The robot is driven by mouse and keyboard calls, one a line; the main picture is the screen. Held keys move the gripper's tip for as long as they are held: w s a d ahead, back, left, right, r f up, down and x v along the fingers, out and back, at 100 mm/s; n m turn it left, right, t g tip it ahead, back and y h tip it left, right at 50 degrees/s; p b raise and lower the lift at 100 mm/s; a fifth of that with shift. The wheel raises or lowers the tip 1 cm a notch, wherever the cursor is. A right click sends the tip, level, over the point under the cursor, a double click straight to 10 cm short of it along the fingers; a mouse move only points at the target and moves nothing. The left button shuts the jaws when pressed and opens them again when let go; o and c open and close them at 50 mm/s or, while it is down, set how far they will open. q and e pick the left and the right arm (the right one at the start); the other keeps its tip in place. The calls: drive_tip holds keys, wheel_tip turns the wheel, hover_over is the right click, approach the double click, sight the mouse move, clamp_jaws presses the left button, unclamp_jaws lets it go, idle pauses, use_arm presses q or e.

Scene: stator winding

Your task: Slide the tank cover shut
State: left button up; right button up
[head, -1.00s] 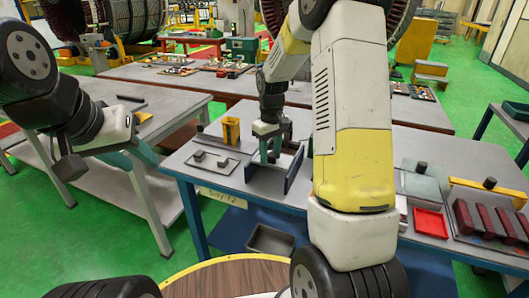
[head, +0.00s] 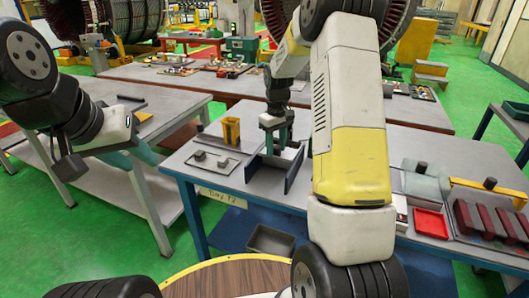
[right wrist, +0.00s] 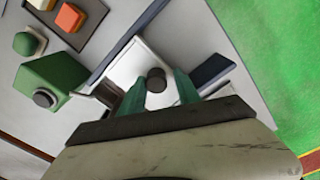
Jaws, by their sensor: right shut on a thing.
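In the right wrist view a pale plate, apparently the tank cover (right wrist: 125,65), carries a short dark round knob (right wrist: 156,80). My right gripper (right wrist: 160,92) has its green fingers on either side of the knob and is shut on it. In the head view my right gripper (head: 276,145) reaches down between two upright dark blue plates (head: 293,170) on the table. The knob and most of the cover are hidden there by the fingers and plates. My left gripper (head: 143,154) hangs beside the left table, away from the cover; its finger gap is unclear.
A yellow block (head: 231,131) and a tray with small grey parts (head: 200,160) stand left of the plates. A green box with a knob (right wrist: 50,85) is near the right gripper. A red tray (head: 431,223) lies at the right. A bin (head: 270,240) sits below.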

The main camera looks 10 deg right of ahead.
drive_tip(key=shift+w+d+f, duration=0.35)
drive_tip(key=shift+w+d, duration=0.3)
drive_tip(key=shift+d, duration=0.05)
drive_tip(key=shift+w+d+f, duration=0.35)
drive_tip(key=shift+w+d, duration=0.3)
drive_tip(key=shift+d, duration=0.05)
drive_tip(key=o, duration=0.7)
drive_tip(key=shift+w+a+r, duration=0.1)
drive_tip(key=shift+w+r, duration=0.05)
drive_tip(key=shift+r, duration=1.3)
drive_tip(key=shift+w+a+r, duration=0.1)
drive_tip(key=shift+r, duration=1.65)
